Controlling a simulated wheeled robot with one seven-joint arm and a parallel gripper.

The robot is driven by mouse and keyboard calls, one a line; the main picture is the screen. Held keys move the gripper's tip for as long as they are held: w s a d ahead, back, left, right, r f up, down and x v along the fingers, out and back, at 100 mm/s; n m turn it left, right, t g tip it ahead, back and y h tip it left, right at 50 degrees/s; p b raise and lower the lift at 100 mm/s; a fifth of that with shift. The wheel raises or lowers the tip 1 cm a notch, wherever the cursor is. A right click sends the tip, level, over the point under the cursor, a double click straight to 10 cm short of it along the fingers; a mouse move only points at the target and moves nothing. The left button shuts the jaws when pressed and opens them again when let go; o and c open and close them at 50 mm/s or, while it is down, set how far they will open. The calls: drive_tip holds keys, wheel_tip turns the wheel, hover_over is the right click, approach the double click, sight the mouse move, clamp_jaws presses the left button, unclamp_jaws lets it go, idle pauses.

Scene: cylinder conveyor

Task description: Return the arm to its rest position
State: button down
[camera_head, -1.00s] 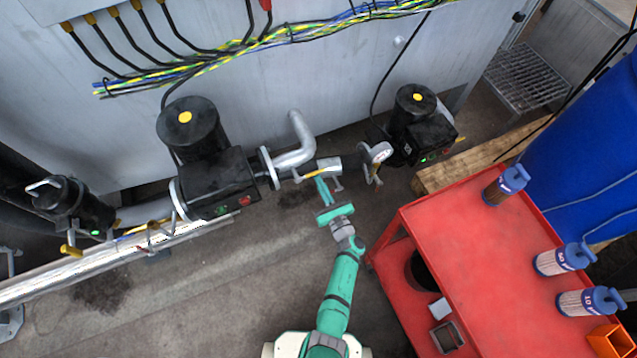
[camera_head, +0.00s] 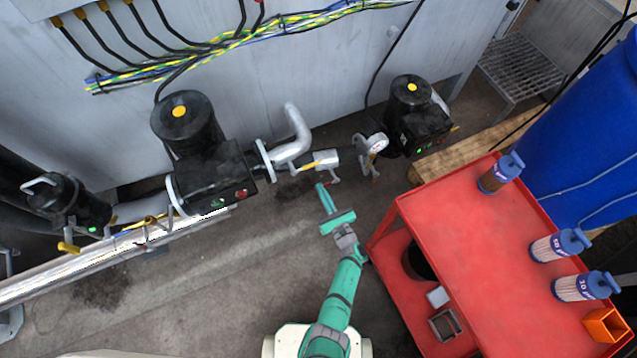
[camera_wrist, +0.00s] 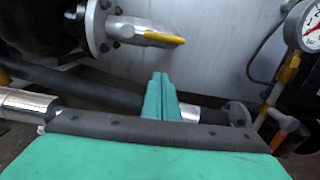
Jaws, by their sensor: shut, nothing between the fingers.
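My green arm reaches up from the bottom of the head view. My gripper (camera_head: 322,188) is shut and empty, its two green fingers together and pointing up and slightly left toward the pipework. It hangs apart from the pipe stub with the yellow-handled valve (camera_head: 322,160). In the wrist view my closed gripper (camera_wrist: 162,77) stands in the middle, in front of a dark pipe and a pale wall. A yellow valve handle (camera_wrist: 165,37) shows above it, and a pressure gauge (camera_wrist: 312,28) is at the top right.
A red cart (camera_head: 470,260) stands on the right with several blue-capped cylinders, one of them (camera_head: 500,172) at its far corner. A black pump (camera_head: 212,175) is left of my gripper, another (camera_head: 412,115) to its upper right. Open floor (camera_head: 210,290) lies left of my arm.

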drive_tip(key=shift+v, duration=2.85)
